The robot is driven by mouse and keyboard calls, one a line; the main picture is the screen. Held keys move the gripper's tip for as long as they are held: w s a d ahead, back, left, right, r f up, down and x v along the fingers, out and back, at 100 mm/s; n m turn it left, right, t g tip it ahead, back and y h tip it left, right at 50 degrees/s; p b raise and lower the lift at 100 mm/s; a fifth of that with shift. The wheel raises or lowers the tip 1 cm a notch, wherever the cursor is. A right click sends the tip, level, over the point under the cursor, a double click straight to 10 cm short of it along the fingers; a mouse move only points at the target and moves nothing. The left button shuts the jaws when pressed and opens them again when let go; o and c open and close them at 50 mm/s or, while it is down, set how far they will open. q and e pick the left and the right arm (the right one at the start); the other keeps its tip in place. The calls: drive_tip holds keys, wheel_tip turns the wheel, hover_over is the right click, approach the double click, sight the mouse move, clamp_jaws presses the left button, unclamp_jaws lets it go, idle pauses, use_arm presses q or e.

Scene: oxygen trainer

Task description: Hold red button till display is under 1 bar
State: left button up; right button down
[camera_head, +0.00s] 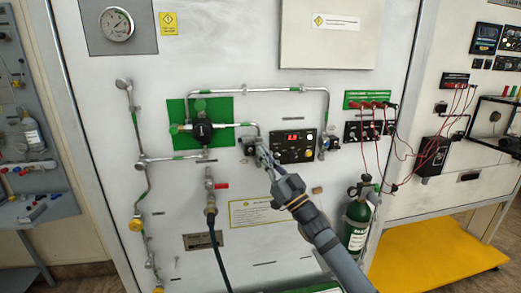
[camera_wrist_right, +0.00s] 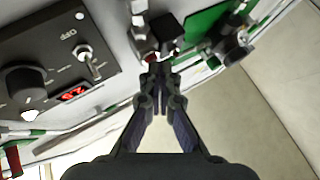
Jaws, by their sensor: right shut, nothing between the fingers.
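My right gripper (camera_head: 262,152) reaches up to the panel just left of the black control box (camera_head: 280,152). In the right wrist view its fingers (camera_wrist_right: 158,68) are shut with nothing between them. The fingertips are at a small dark fitting (camera_wrist_right: 166,33) on a pipe. A bit of red (camera_wrist_right: 150,58), likely the red button, shows right at the tips and is mostly hidden. I cannot tell for sure whether they press it. The lit red display (camera_head: 293,136) is on the control box and also shows in the right wrist view (camera_wrist_right: 73,93). Its digits are too small to read surely. My left gripper is not in view.
A green plate with a black regulator (camera_head: 202,130) is left of the gripper. A red-handled valve (camera_head: 221,186) and hose are below it. Red cables (camera_head: 375,104) and a green cylinder (camera_head: 357,225) are to the right. Pipes run above and around the control box.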

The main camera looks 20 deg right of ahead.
idle(0.5)
idle(5.2)
drive_tip(key=shift+s+a+f, duration=0.1)
drive_tip(key=shift+s+a, duration=0.15)
drive_tip(key=shift+s, duration=0.45)
drive_tip(key=s+p, duration=0.2)
drive_tip(key=p, duration=0.2)
drive_tip(key=s+a+p, duration=0.1)
drive_tip(key=s+p, duration=0.2)
drive_tip(key=p, duration=0.1)
drive_tip(key=shift+a, duration=0.1)
drive_tip(key=shift+w, duration=0.1)
idle(0.4)
